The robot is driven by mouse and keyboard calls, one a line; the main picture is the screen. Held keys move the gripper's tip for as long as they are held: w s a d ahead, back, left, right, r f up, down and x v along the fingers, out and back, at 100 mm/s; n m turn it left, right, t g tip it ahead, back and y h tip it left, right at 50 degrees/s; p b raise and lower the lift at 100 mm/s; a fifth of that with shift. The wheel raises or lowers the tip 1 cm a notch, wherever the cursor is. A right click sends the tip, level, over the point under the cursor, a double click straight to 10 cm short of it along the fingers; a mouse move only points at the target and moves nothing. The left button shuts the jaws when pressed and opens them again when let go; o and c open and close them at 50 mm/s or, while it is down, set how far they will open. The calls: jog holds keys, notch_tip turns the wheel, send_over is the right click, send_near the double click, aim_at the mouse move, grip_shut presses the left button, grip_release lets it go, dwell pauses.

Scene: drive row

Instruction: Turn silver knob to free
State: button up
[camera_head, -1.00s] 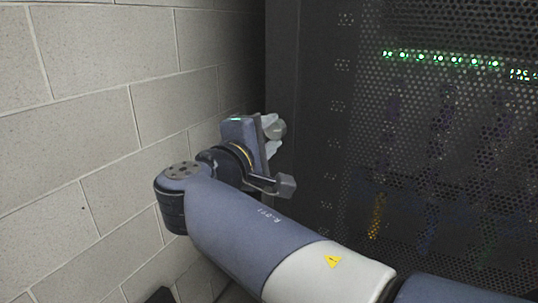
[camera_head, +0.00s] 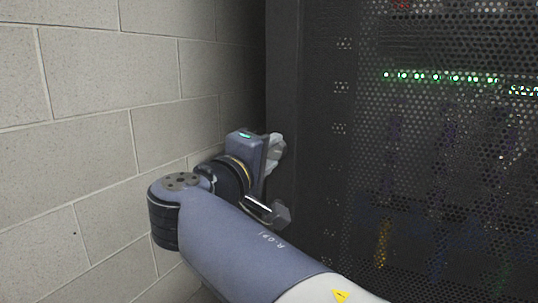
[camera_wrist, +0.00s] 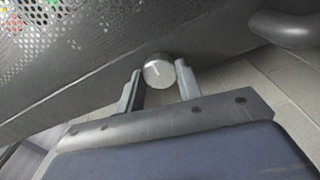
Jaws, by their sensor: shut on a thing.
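The silver knob (camera_wrist: 158,72) is a short round metal knob on the dark cabinet edge, seen in the middle of the wrist view. A faint line seems to cross its face; its exact direction is hard to read. My gripper (camera_wrist: 159,80) is shut on it, one grey finger on each side. In the head view my gripper (camera_head: 273,152) is at the cabinet's left edge, with the knob mostly hidden between the fingers. No label for the free position is legible.
The dark perforated cabinet door (camera_head: 440,150) fills the right of the head view, with a row of green lights (camera_head: 440,77) behind it. A pale block wall (camera_head: 85,90) stands close on the left. A dark curved handle (camera_wrist: 285,28) shows at the wrist view's upper right.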

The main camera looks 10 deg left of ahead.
jog(key=o, duration=1)
jog(key=shift+s, duration=0.1)
jog(key=v, duration=1)
jog(key=shift+s+a+p, duration=0.15)
jog(key=shift+s+p, duration=0.15)
jog(key=shift+w, duration=0.1)
jog(key=x, duration=1)
jog(key=shift+w, duration=0.35)
jog(key=shift+s, duration=0.1)
